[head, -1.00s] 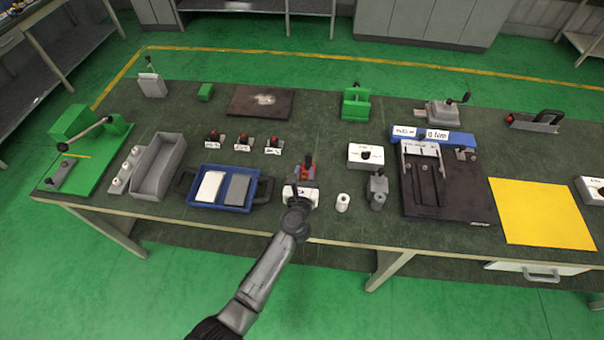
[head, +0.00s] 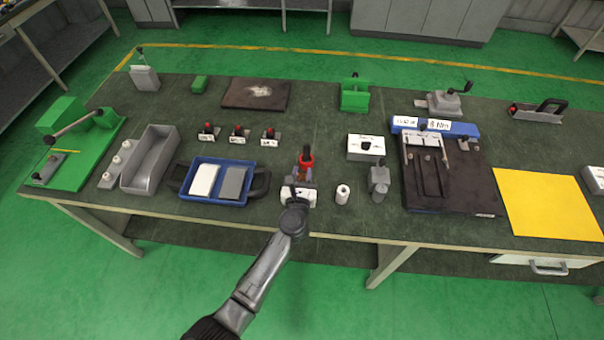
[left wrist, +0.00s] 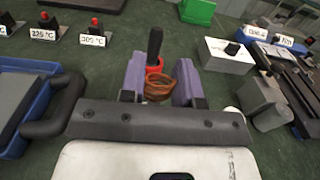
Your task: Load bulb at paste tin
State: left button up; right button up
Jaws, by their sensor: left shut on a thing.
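My left gripper (head: 303,178) is shut on a coiled piece (head: 306,158) near the table's front edge. In the left wrist view, my left gripper (left wrist: 160,82) has a purple finger on each side of it. The coiled piece (left wrist: 158,85) has a copper-brown coil, a red collar and an upright black stem. I cannot tell whether it touches the table or which part is the bulb. My right gripper is not in view.
A blue tray (head: 222,202) with a white and a grey pad lies left of the gripper. A grey fixture (head: 378,180) stands right of the white cylinder, with a white box (head: 366,146) behind. Several red-knobbed blocks stand back left. A yellow sheet (head: 548,205) lies right.

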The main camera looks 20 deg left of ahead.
pick_arm(q)
jog(key=shift+f+b, duration=0.5)
dwell(0.8)
jog(key=shift+f, duration=0.15)
dwell(0.3)
jog(key=shift+f, duration=0.1)
dwell(0.7)
notch_tip(320, 180, up, 4)
jog(key=p, duration=0.3)
notch_tip(320, 180, up, 3)
jog(key=p, duration=0.3)
dwell(0.3)
jog(key=shift+a, duration=0.1)
dwell(0.7)
